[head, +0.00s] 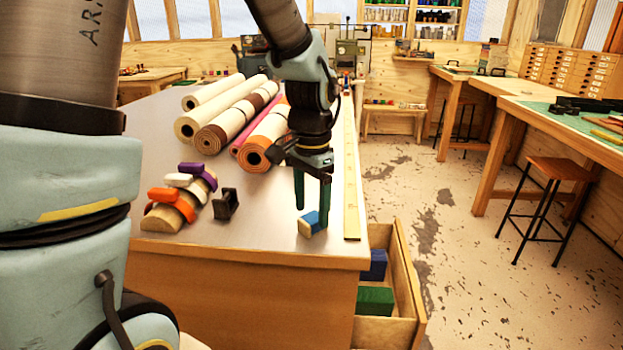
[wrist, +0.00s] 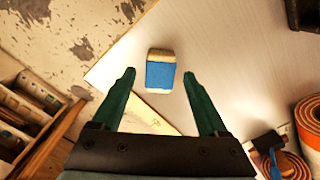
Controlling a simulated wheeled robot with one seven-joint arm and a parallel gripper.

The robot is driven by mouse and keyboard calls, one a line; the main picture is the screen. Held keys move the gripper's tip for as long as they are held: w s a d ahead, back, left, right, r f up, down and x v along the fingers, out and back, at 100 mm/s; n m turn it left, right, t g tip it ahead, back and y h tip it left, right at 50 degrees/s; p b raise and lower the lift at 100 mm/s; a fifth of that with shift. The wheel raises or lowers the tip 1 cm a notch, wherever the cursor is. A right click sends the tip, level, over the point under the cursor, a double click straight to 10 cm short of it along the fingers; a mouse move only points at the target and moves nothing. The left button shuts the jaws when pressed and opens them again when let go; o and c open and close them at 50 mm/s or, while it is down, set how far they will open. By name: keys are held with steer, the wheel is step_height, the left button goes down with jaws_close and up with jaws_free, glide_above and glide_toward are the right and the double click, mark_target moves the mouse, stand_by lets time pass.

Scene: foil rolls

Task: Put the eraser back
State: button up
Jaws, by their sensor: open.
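The eraser (head: 312,223), white with a blue sleeve, lies on the worktable (head: 270,236) near its front right corner. In the wrist view the eraser (wrist: 160,70) is just beyond my fingertips, roughly centred between them. My gripper (head: 313,209) points down over it with green fingers spread apart. In the wrist view my gripper (wrist: 158,75) is open and nothing is between its pads. The head view does not show clearly whether a finger touches the eraser. An open drawer (head: 405,285) below the table's right side holds a blue block (head: 375,266) and a green block (head: 374,301).
A long wooden ruler (head: 351,190) lies along the table's right edge. Several rolls (head: 225,122) lie at the back. Left of my gripper are a curved wooden rack (head: 162,219) with coloured pieces and a black holder (head: 226,204). The table between holder and eraser is clear.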

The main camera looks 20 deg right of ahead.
mark_target(312, 218)
step_height(312, 218, up, 9)
steer(key=a+f+n, duration=0.3)
steer(key=a+n, duration=0.1)
steer(key=a, duration=0.4)
steer(key=w+a+f+n+t, duration=0.1)
steer(key=a+f+n, duration=0.2)
steer(key=a, duration=0.5)
steer(key=a+f+n, duration=0.4)
steer(key=a+n, duration=0.2)
steer(key=a, duration=0.3)
steer(key=shift+w+t+b, duration=0.15)
steer(key=shift+t+b, duration=0.15)
steer(key=shift+b, duration=0.1)
steer(key=shift+f, duration=0.1)
